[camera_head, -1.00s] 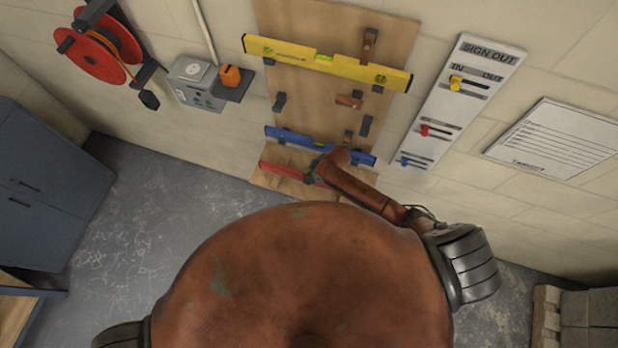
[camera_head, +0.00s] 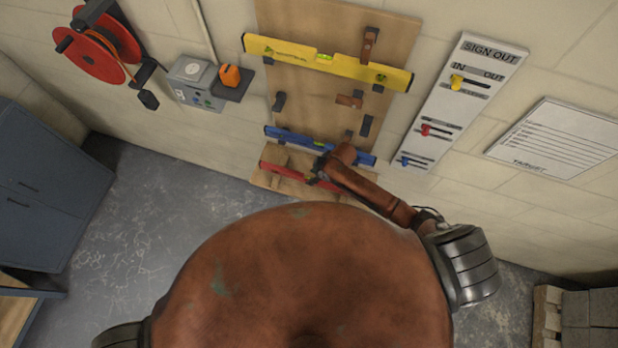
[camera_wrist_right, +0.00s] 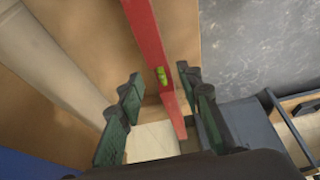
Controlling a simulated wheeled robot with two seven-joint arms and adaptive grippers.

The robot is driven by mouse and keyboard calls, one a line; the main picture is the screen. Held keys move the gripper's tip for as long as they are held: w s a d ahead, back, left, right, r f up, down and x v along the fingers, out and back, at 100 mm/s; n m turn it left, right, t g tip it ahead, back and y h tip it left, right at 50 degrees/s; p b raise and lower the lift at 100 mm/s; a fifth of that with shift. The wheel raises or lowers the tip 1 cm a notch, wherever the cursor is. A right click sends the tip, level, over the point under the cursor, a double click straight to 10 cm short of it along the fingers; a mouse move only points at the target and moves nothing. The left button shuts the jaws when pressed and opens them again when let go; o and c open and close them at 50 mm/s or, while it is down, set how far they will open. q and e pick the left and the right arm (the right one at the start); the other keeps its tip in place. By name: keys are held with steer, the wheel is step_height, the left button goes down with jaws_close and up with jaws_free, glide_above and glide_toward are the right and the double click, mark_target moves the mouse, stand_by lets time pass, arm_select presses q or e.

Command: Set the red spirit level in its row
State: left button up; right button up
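The red spirit level (camera_head: 277,170) lies along the bottom of the wooden board (camera_head: 320,100), below the blue level, slightly tilted in the picture. My right gripper (camera_head: 320,172) is at its right part, and my wrist hides some of it. In the right wrist view the red level (camera_wrist_right: 149,40), with a yellow-green vial, runs between the fingers of my right gripper (camera_wrist_right: 160,108). The fingers are spread, with a gap showing on both sides of the level. I cannot tell whether brackets bear it. My left gripper is not in view.
The blue level (camera_head: 288,138) hangs just above, close to my right wrist. A yellow level (camera_head: 300,54) hangs higher, with several pegs between. A sign-out board (camera_head: 460,100) is on the wall to the right. A grey cabinet (camera_head: 45,190) stands at the left.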

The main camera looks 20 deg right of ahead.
steer(key=s+d, duration=0.2)
steer(key=d, duration=0.1)
steer(key=s+d, duration=0.2)
steer(key=d, duration=0.1)
steer(key=s+d+b, duration=0.1)
steer(key=s+d, duration=0.1)
steer(key=d, duration=0.1)
steer(key=shift+s+d+f, duration=0.25)
steer(key=shift+s+d, duration=0.05)
steer(key=shift+s, duration=0.05)
